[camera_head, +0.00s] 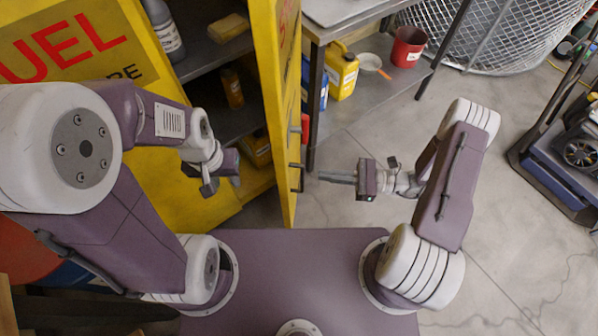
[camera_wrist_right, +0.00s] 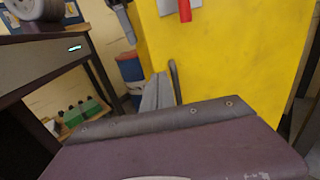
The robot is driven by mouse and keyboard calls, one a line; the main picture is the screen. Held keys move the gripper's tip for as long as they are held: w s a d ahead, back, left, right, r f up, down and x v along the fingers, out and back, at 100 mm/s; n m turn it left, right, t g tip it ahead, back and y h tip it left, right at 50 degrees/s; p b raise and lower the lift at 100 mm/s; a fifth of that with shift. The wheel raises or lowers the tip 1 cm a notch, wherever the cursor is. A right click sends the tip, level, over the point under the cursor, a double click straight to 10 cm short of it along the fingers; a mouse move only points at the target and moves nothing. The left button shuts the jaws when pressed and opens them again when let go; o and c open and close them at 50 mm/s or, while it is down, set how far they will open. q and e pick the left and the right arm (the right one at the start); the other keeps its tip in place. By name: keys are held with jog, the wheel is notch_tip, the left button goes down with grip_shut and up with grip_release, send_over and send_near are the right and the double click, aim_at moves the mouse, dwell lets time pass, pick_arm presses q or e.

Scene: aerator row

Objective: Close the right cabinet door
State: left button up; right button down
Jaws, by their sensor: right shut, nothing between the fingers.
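My right gripper (camera_head: 325,177) is shut and empty, pointing left at the door's outer side near the lower handle, with a small gap in the head view. Its fingers (camera_wrist_right: 158,92) show in front of the door in the wrist view. My left gripper (camera_head: 212,184) is in front of the cabinet's opening; its jaw state is unclear.
The left door (camera_head: 110,20) carries red lettering. Cabinet shelves (camera_head: 205,55) hold bottles. A blue cart (camera_head: 555,165) stands far right. The floor (camera_head: 520,230) between is clear.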

aim_at(287, 172)
pick_arm(q)
jog(key=shift+f+b, duration=0.3)
jog(key=shift+f, duration=0.05)
pick_arm(e)
jog(key=a, duration=0.5)
jog(key=w+a, duration=0.1)
jog(key=a, duration=0.2)
jog(key=shift+a, duration=0.1)
